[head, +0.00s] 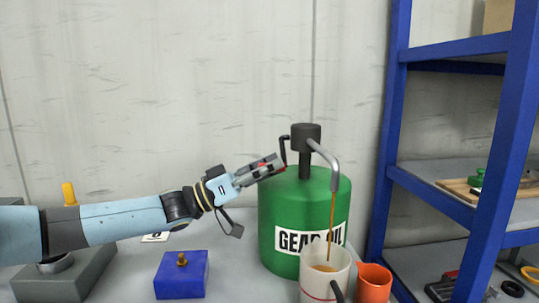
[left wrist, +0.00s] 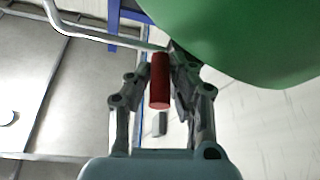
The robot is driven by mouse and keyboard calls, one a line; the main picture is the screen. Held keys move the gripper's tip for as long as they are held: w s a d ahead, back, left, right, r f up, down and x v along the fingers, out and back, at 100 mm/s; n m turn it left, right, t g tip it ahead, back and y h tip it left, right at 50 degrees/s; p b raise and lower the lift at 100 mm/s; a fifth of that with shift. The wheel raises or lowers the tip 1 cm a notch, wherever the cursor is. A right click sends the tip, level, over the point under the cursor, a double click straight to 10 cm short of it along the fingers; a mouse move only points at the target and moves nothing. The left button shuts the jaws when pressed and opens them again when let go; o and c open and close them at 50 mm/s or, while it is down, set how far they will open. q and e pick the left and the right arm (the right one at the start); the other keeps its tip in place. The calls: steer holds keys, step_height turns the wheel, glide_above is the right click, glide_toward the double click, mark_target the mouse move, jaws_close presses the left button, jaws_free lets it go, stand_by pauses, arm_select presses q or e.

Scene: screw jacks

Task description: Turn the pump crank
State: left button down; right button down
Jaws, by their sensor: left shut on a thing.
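A green drum (head: 300,210) labelled "GEAR OIL" stands on the bench and carries a pump with a dark head (head: 306,137). A thin dark crank (head: 283,150) hangs from the head's left side. Its red handle (left wrist: 160,82) sits between the fingers of my left gripper (head: 268,166), which is shut on it. Brown oil (head: 331,222) runs from the grey spout (head: 327,158) into a white mug (head: 322,282) with a red line. The mug holds some oil, its level partly visible. My right gripper is in neither view.
An orange cup (head: 374,281) stands right of the mug. A blue block (head: 181,277) with a brass knob sits left of the drum. A blue shelf rack (head: 395,110) rises at the right. A pale wall is behind.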

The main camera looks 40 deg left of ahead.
arm_select(q)
step_height(320, 180, up, 7)
steer(key=s+d+n+y+p, duration=0.1)
steer(key=n+y+p, duration=0.4)
steer(key=n+p, duration=0.5)
steer(key=shift+d+f+n+y+p, duration=0.2)
steer(key=shift+n+y+p, duration=0.2)
steer(key=shift+n, duration=1.4)
steer(key=shift+a, duration=0.1)
steer(key=c, duration=1.2)
jaws_free()
steer(key=shift+s, duration=0.1)
steer(key=v, duration=1.2)
steer(key=shift+r, duration=0.15)
